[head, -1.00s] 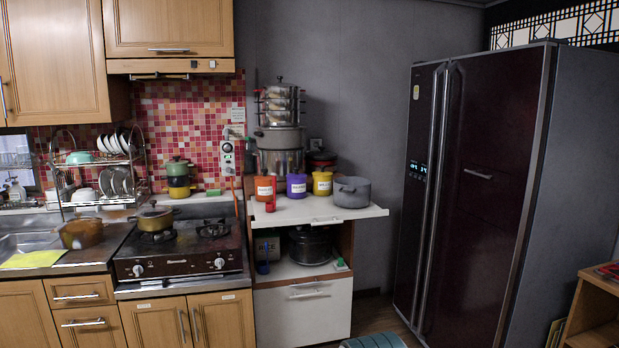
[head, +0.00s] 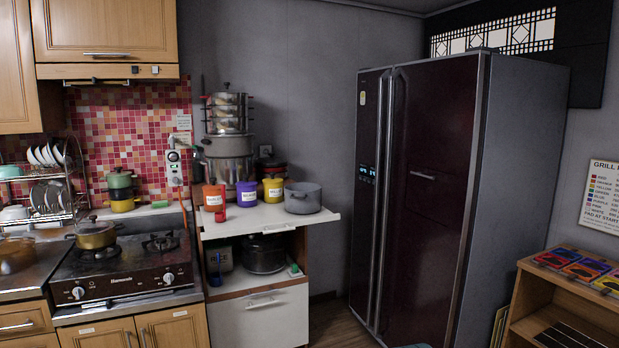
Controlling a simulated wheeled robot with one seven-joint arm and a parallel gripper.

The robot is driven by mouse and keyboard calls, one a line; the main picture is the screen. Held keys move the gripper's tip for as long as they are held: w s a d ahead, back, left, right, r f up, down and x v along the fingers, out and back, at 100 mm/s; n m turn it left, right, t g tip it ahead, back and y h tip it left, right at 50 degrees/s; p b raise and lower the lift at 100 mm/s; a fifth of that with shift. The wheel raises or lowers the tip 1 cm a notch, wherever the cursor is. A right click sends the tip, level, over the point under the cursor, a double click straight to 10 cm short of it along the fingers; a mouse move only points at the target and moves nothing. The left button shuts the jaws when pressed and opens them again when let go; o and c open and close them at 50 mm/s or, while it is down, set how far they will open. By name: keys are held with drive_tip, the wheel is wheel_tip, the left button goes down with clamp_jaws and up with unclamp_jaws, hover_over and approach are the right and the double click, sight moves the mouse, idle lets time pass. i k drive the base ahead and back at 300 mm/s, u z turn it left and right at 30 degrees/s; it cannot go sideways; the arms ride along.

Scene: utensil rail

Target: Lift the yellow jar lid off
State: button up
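A yellow jar (head: 273,190) with a white label stands on the white shelf top, to the right of an orange jar (head: 213,197) and a purple jar (head: 247,193). Its top is small in this view, and I cannot tell the lid's shape or whether it sits fully on the jar. A grey pot (head: 303,197) stands just to the right of it. My gripper is not in view.
A small red cup (head: 220,215) stands in front of the orange jar. Stacked steel pots (head: 228,138) rise behind the jars. A dark fridge (head: 422,200) stands to the right. A wooden shelf (head: 525,300) with coloured pads is at lower right.

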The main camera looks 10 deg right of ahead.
sight(273, 180)
drive_tip(key=z, duration=0.75)
drive_tip(key=i, duration=2.4)
drive_tip(key=u, duration=0.75)
